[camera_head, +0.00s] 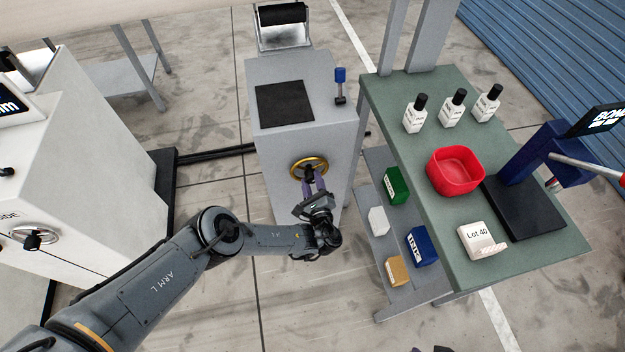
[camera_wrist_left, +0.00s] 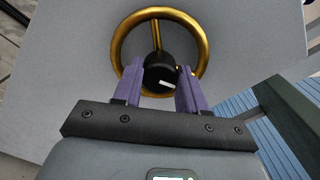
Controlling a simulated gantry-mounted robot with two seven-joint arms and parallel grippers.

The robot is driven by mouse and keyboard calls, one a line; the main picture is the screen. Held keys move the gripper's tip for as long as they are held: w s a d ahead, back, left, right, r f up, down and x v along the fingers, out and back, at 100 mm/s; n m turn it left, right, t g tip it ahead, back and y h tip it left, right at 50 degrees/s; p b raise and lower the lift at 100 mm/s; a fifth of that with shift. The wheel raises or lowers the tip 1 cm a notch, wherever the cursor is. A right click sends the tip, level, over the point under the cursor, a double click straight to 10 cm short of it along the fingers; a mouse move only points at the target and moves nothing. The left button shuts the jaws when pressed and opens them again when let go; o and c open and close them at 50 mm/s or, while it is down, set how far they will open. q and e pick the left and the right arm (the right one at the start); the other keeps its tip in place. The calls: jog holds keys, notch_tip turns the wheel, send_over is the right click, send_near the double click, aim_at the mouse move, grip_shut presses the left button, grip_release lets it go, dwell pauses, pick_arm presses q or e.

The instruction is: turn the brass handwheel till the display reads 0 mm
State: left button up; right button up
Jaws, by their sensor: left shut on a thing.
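The brass handwheel (camera_head: 293,169) is on the front face of a grey cabinet (camera_head: 278,150). In the left wrist view the brass rim (camera_wrist_left: 117,45) shows with a spoke running up from a black hub (camera_wrist_left: 158,70) that has a white mark. My left gripper (camera_head: 309,180) reaches the wheel from the front. Its purple fingers (camera_wrist_left: 160,78) are shut on the hub, one on each side. A display (camera_head: 12,106) on the white machine is cut off at the left edge; only a final "m" is readable, so its number is hidden.
A green-topped bench (camera_head: 545,235) with white bottles (camera_head: 452,110), a red bowl (camera_head: 455,188) and a Lot 40 block (camera_head: 480,240) stands right of the cabinet. Small boxes sit on its lower shelf (camera_head: 385,165). The white machine (camera_head: 90,170) is on the left.

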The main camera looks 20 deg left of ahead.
pick_arm(q)
jog(key=n+p, duration=0.1)
jog(key=n, duration=0.4)
jog(key=shift+s+n, duration=0.1)
jog(key=shift+n, duration=0.2)
jog(key=n, duration=0.5)
jog(key=shift+f+p, duration=0.15)
jog(key=shift+p, duration=0.2)
jog(key=o, duration=1.1)
jog(key=shift+c, duration=0.2)
jog(key=p+v, duration=0.4)
jog(key=v, duration=0.6)
jog(key=shift+s+d, duration=0.15)
jog(key=shift+s, duration=0.15)
